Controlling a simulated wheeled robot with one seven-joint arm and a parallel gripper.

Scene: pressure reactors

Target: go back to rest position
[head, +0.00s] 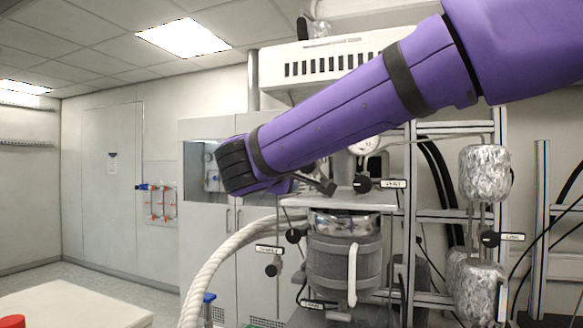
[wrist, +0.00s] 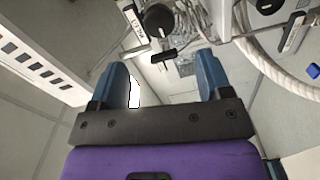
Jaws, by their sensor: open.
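My gripper (wrist: 163,82) shows in the wrist view with its two blue fingers spread apart and nothing between them. In the head view my purple arm reaches from the upper right down to the left across the front of the reactor rig. The fingers are not clearly seen in the head view. The pressure reactor (head: 345,262), a grey jacketed vessel with a metal rim, stands below the arm. A black valve knob (head: 362,184) with a label sits just under the arm; a black knob (wrist: 158,18) also shows beyond the fingers in the wrist view.
A thick white hose (head: 222,262) curves down left of the reactor. Foil-wrapped cylinders (head: 484,173) and a metal frame stand at the right. A white table (head: 85,304) with a red object (head: 12,321) is at the lower left. Open floor lies behind it.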

